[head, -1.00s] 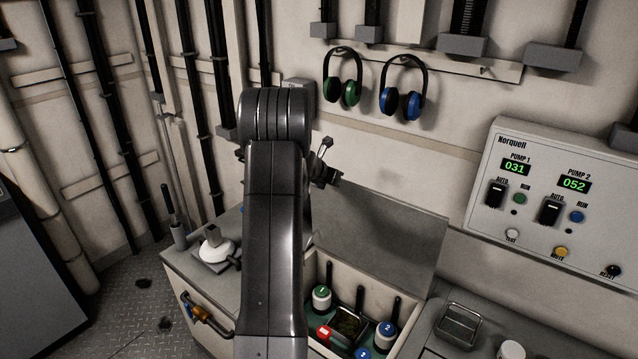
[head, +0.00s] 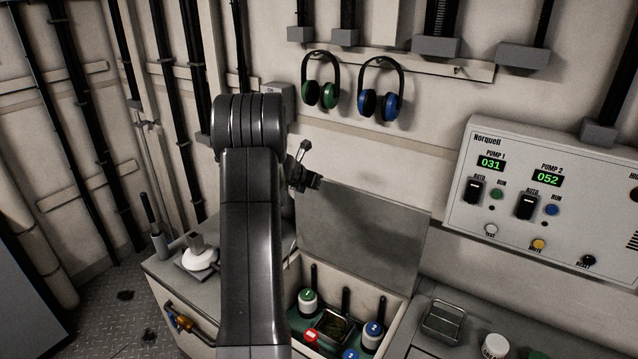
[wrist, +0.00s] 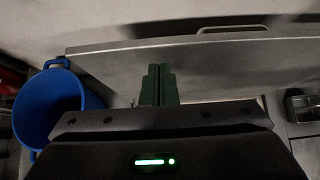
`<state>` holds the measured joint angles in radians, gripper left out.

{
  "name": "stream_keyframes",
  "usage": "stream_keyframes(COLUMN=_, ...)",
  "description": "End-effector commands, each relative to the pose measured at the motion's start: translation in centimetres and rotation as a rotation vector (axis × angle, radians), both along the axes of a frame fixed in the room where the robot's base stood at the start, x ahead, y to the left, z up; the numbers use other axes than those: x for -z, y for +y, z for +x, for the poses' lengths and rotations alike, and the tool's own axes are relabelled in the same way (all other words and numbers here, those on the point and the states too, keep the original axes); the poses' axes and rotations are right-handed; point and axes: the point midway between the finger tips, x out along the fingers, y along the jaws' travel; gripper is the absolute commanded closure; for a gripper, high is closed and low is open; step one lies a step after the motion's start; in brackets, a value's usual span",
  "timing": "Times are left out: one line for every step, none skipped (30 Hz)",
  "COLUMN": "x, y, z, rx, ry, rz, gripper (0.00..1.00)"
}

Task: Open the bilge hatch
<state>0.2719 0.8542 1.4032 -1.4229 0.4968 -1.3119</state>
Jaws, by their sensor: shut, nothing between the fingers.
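A flat grey lid (head: 365,238), which I take for the hatch, stands raised and leaning back towards the wall behind an open compartment (head: 396,325). My gripper (head: 314,182) is near the lid's upper left corner, partly hidden behind my arm in the head view. In the wrist view the gripper's dark green fingers (wrist: 160,85) are shut together and empty. They point at a pale grey panel (wrist: 220,65) with a handle (wrist: 232,29) at its far edge. I cannot tell whether the fingers touch the panel.
The compartment holds several bottles, such as a green-marked one (head: 307,301), and a small tray (head: 333,326). A blue bucket (wrist: 55,105) is left in the wrist view. A pump panel (head: 545,190) and ear defenders (head: 380,90) are on the wall. A white-topped item (head: 200,258) stands left.

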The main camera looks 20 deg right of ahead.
Motion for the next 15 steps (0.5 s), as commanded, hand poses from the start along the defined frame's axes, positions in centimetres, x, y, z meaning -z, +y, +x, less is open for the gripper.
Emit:
stream_keyframes(x=0.3, y=1.0, z=-0.1, rx=-0.003, ry=0.000, rz=0.000, gripper=1.00)
stream_keyframes(x=-0.8, y=1.1, z=-0.2, rx=0.000, ry=-0.005, rz=-0.001, gripper=1.00)
stream_keyframes(x=-2.1, y=1.2, z=-0.3, rx=0.000, ry=-0.007, rz=-0.003, gripper=1.00)
stream_keyframes(x=-2.8, y=1.3, z=-0.4, rx=-0.001, ry=-0.006, rz=-0.001, gripper=1.00)
stream_keyframes(x=-3.5, y=1.5, z=-0.5, rx=-0.001, ry=-0.006, rz=-0.001, gripper=1.00)
stream_keyframes(x=-4.3, y=1.7, z=-0.7, rx=0.000, ry=-0.005, rz=-0.001, gripper=1.00)
stream_keyframes(x=-5.0, y=1.8, z=-0.8, rx=0.000, ry=-0.005, rz=-0.001, gripper=1.00)
stream_keyframes(x=-5.6, y=1.9, z=-0.9, rx=0.000, ry=-0.004, rz=-0.001, gripper=1.00)
stream_keyframes(x=-6.3, y=2.0, z=-1.0, rx=0.000, ry=-0.004, rz=-0.001, gripper=1.00)
stream_keyframes(x=-6.8, y=2.1, z=-1.1, rx=0.000, ry=-0.004, rz=-0.001, gripper=1.00)
stream_keyframes(x=-7.3, y=2.3, z=-1.2, rx=-0.001, ry=-0.003, rz=0.000, gripper=1.00)
stream_keyframes(x=-7.9, y=2.4, z=-1.3, rx=0.000, ry=-0.002, rz=-0.001, gripper=1.00)
stream_keyframes(x=-8.2, y=2.5, z=-1.4, rx=0.000, ry=-0.002, rz=-0.001, gripper=1.00)
stream_keyframes(x=-8.6, y=2.5, z=-1.4, rx=0.000, ry=-0.002, rz=-0.001, gripper=1.00)
stream_keyframes(x=-9.0, y=2.6, z=-1.5, rx=0.000, ry=-0.002, rz=-0.001, gripper=1.00)
